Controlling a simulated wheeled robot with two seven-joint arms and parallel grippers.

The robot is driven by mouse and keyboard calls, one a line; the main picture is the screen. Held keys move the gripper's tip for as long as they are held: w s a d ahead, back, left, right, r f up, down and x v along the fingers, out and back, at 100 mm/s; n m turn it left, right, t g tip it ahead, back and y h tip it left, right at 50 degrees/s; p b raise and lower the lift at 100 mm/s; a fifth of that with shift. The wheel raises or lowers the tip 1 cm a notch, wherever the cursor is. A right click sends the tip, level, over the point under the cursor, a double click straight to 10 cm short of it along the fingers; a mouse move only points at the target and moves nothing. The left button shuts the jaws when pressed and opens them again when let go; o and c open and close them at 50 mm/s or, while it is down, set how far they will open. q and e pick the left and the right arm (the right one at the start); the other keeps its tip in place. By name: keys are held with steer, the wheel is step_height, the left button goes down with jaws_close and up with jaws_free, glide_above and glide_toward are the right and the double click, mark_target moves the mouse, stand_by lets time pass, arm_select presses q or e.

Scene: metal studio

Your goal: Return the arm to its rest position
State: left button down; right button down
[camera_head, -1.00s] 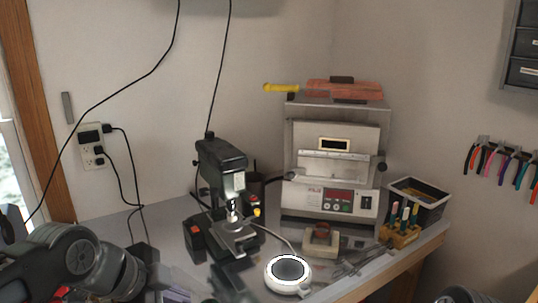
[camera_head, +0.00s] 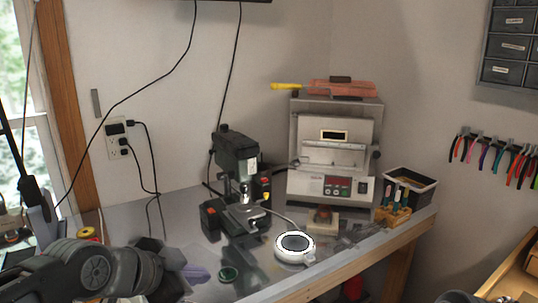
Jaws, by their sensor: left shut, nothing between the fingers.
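My left arm (camera_head: 95,272) comes in from the lower left, dark grey and low over the near left part of the metal bench (camera_head: 150,212). My left gripper (camera_head: 182,264) is at its right end, above the bench and left of a small green round item (camera_head: 229,274). It is shut and holds nothing. Its fingers are hard to make out against the bench. My right gripper is not in view.
A small drill press (camera_head: 238,160), a kiln (camera_head: 333,150), a white round device (camera_head: 294,247), a dark bin (camera_head: 411,186) and a yellow tool holder (camera_head: 393,215) stand on the bench. Pliers (camera_head: 490,152) hang on the right wall. A window (camera_head: 18,90) is at left.

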arm_select(q)
steer(key=w+d+f+n, duration=0.2)
steer(key=d+f, duration=0.1)
steer(key=f, duration=0.3)
steer(key=w+d+f+n, duration=0.2)
steer(key=w+f+n, duration=0.1)
steer(key=f, duration=0.2)
steer(key=s+d+f+n+g, duration=0.1)
steer(key=s+f+n+g, duration=0.2)
steer(key=f, duration=1.5)
steer(key=s+f+n+g+y, duration=0.1)
steer(key=s+f+n+g, duration=0.4)
steer(key=s+f, duration=1.6)
steer(key=shift+s+f, duration=0.3)
steer(key=shift+f, duration=0.05)
